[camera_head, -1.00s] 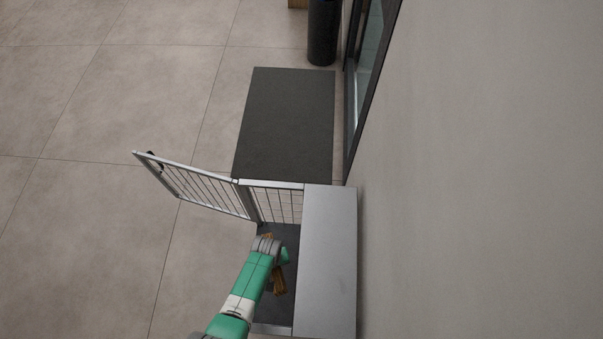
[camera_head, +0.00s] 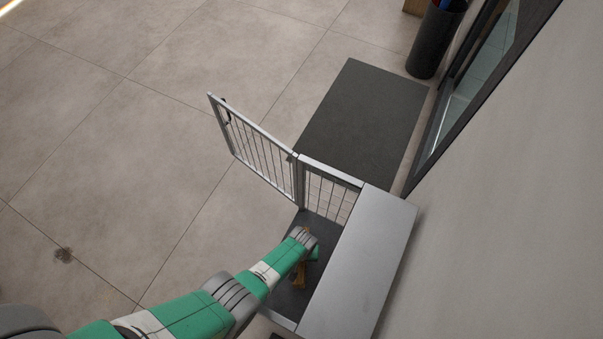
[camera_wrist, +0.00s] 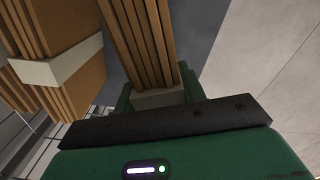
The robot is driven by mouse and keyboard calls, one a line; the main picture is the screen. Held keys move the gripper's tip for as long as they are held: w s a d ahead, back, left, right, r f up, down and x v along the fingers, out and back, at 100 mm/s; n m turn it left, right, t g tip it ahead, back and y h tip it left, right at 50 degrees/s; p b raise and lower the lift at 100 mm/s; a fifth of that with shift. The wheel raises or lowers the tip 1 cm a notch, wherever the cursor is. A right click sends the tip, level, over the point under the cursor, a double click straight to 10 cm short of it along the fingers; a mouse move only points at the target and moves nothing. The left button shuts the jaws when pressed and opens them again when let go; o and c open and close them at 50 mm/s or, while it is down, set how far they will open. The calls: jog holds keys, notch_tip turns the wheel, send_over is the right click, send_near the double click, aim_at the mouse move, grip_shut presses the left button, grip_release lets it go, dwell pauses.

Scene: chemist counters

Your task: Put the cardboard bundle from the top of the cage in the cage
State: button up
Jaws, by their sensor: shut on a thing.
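The cage (camera_head: 300,216) stands against the wall with a flat grey metal top (camera_head: 362,255); its barred door (camera_head: 254,147) is swung open. My gripper (camera_head: 313,254) is at the open side of the cage, over its dark floor. In the wrist view, my gripper (camera_wrist: 158,92) is shut on a brown cardboard bundle (camera_wrist: 143,42), with a pale band between the fingers. The bundle (camera_head: 299,276) shows partly beside my gripper in the head view. Whether it touches the cage floor I cannot tell.
In the wrist view, another cardboard stack (camera_wrist: 62,35) with a pale strap lies close left of the held one. A dark mat (camera_head: 362,122) lies beyond the cage, with a black bin (camera_head: 436,40) past it. The tiled floor at left is clear.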

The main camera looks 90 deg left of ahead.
notch_tip(320, 180, down, 4)
jog(key=shift+r+b, duration=0.15)
jog(key=shift+b, duration=1.1)
jog(key=shift+r+p, duration=0.25)
jog(key=shift+p, duration=0.05)
jog(key=shift+f, duration=0.2)
jog(key=o, duration=1.2)
jog(key=shift+c, duration=0.2)
jog(key=shift+r, duration=0.15)
notch_tip(320, 180, up, 12)
jog(key=p, duration=0.9)
jog(key=shift+r+p, duration=0.1)
jog(key=shift+p, duration=0.2)
